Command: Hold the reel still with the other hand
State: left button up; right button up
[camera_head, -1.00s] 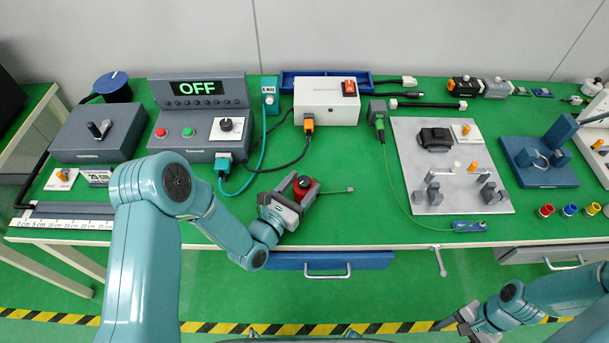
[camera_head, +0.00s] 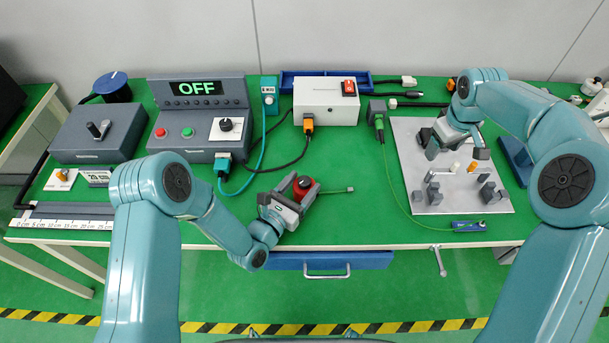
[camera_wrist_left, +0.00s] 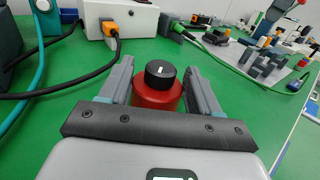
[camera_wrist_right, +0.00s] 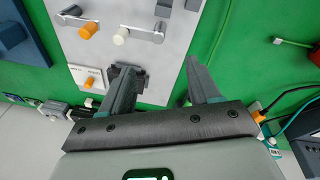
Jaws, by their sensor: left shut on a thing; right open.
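A red reel-like drum with a black top knob (camera_head: 304,187) stands near the bench's front edge, with a thin lead running right to a small tip (camera_head: 350,189). My left gripper (camera_head: 298,193) is shut on it; in the left wrist view its fingers are on both sides of the red body (camera_wrist_left: 158,95). My right gripper (camera_head: 457,153) is open and empty above the grey plate (camera_head: 408,160). In the right wrist view a dark block (camera_wrist_right: 128,78) on the plate is partly hidden behind one finger.
The grey plate carries upright posts and orange and white knobs (camera_head: 455,167). A green cable (camera_head: 392,180) runs to a blue piece (camera_head: 468,226) at the plate's front. A white box (camera_head: 326,103) stands behind the drum. A blue spool (camera_head: 113,87) stands far left.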

jog(key=w+a+r+n, duration=0.1)
jog(key=a, duration=0.7)
jog(key=w+a+r+n, duration=0.1)
jog(key=a+r+n, duration=0.1)
jog(key=a, duration=0.7)
jog(key=r+n+g, duration=0.1)
jog(key=n+g, duration=0.1)
send_over(304, 180)
jog(key=shift+y, duration=0.4)
notch_tip(304, 180, down, 10)
jog(key=shift+f, duration=0.85)
jog(key=c, duration=1.1)
jog(key=shift+m, duration=1.7)
